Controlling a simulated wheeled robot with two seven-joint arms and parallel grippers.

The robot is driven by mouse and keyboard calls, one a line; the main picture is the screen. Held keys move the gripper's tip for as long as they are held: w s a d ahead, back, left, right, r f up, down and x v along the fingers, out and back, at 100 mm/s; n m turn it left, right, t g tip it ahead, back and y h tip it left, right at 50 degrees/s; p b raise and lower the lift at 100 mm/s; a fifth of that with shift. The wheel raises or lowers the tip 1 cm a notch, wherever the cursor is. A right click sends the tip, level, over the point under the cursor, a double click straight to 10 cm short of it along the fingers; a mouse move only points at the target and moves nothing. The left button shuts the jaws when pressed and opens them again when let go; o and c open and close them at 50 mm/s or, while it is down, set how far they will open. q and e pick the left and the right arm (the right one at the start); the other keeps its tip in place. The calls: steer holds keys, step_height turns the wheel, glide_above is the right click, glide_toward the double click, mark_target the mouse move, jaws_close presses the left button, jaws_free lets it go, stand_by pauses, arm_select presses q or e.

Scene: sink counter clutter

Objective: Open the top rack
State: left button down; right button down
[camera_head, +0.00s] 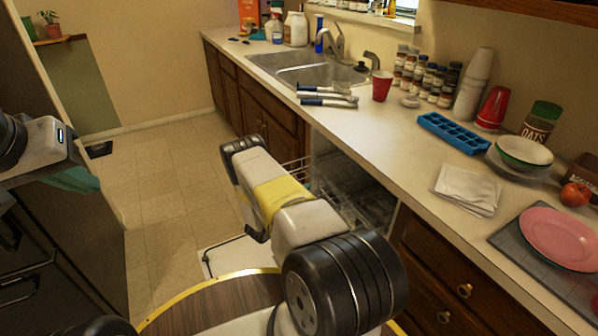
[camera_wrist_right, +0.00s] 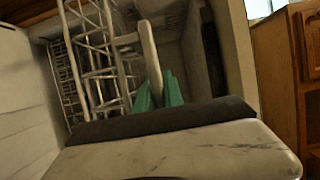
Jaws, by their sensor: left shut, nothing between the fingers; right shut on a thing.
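The dishwasher under the counter is open, with its white door (camera_head: 222,262) folded down. The wire top rack (camera_head: 298,172) shows partly behind my right arm in the head view; its wires also show in the wrist view (camera_wrist_right: 92,60). My right gripper (camera_wrist_right: 159,92) has its green fingers shut on a pale bar (camera_wrist_right: 151,55) that appears to belong to the rack. My right arm hides this gripper in the head view. My left gripper (camera_head: 76,180) is shut and empty at the far left, well away from the dishwasher.
Wooden cabinets flank the dishwasher opening. The counter above holds a sink (camera_head: 300,68), a red cup (camera_head: 381,86), a blue ice tray (camera_head: 453,132), napkins (camera_head: 467,188) and a pink plate (camera_head: 560,238). The tiled floor (camera_head: 165,190) left of the door is clear.

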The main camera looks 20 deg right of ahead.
steer(key=s+a, duration=0.1)
steer(key=a, duration=1.4)
steer(key=shift+s+a, duration=0.2)
steer(key=shift+a, duration=0.2)
steer(key=c, duration=1.7)
jaws_free()
steer(key=shift+a, duration=0.1)
steer(key=v, duration=0.7)
steer(key=shift+s+a, duration=0.2)
steer(key=shift+a, duration=0.05)
